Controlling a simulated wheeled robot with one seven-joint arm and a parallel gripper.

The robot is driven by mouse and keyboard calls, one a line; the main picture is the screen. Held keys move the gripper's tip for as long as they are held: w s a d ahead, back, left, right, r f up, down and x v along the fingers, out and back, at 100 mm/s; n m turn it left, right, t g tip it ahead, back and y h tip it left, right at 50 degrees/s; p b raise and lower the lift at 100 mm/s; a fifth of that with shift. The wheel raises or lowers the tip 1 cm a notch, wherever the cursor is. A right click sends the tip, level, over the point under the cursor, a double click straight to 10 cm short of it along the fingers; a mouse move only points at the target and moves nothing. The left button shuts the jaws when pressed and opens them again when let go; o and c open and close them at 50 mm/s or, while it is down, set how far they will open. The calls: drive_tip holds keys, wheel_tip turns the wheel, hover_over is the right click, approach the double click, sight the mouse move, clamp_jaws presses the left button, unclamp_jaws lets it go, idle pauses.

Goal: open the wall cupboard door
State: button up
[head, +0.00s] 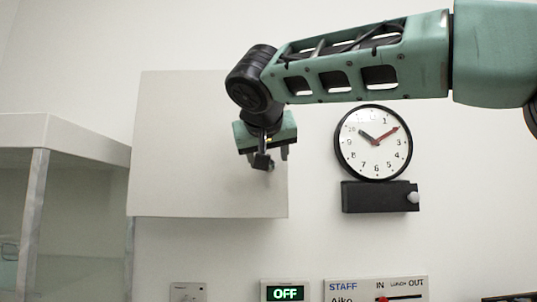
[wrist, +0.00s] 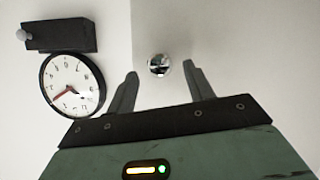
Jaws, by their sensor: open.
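The wall cupboard shows in the head view as a plain pale door (head: 185,145) on the wall, left of centre. It looks closed. Its round shiny knob (wrist: 159,66) shows in the wrist view, near the door's edge; in the head view my gripper hides it. My gripper (head: 273,160) is in front of the door's lower right part. In the wrist view the fingers are apart and empty, and the knob appears in the gap between the fingertips, touching neither. I cannot tell how deep the knob lies between them.
A round clock (head: 373,142) hangs right of the door, above a black box (head: 380,197) with a grey knob. A glass-sided case (head: 60,137) with a white top stands at left. Low on the wall are an OFF display (head: 285,293), a switch plate (head: 188,292) and a staff board (head: 376,288).

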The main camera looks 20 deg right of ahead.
drive_tip(key=shift+x, duration=1.1)
clamp_jaws()
drive_tip(key=shift+s, duration=0.1)
